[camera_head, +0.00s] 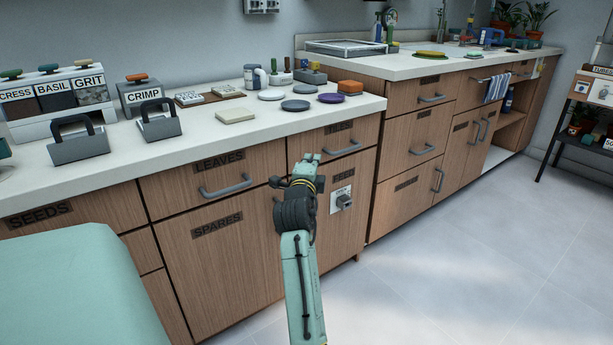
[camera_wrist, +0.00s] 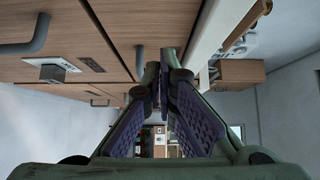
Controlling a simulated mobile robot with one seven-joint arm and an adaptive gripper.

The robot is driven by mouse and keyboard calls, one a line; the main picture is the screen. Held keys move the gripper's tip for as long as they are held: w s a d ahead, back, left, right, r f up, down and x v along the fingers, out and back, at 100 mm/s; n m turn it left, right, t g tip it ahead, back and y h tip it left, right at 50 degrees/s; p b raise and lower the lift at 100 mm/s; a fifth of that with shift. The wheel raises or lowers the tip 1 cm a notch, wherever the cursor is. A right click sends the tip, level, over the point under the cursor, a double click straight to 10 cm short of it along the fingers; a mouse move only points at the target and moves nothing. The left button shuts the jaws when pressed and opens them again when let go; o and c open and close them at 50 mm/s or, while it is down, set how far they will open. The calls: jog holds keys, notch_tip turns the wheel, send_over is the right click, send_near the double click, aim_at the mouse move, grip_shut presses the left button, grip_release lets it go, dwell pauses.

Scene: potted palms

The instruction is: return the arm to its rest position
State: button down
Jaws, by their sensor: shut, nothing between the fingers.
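My gripper (camera_head: 311,160) is at the end of my green arm in the head view, in front of the wooden drawer fronts and below the counter edge. In the wrist view my gripper (camera_wrist: 160,75) shows its two fingers with purple pads, their tips together and nothing held between them. The arm reaches up from the bottom middle of the head view. Whether the gripper touches the cabinet cannot be told, but it appears apart from it.
The counter (camera_head: 215,130) holds labelled bins, several discs and small items. Drawers with grey handles (camera_head: 226,188) and a key-like fixture (camera_head: 344,201) face my arm. The tiled floor (camera_head: 450,270) at right is clear. A dark-framed shelf stand (camera_head: 567,115) stands far right.

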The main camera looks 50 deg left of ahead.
jog(key=v, duration=0.6)
jog(key=shift+d, duration=0.25)
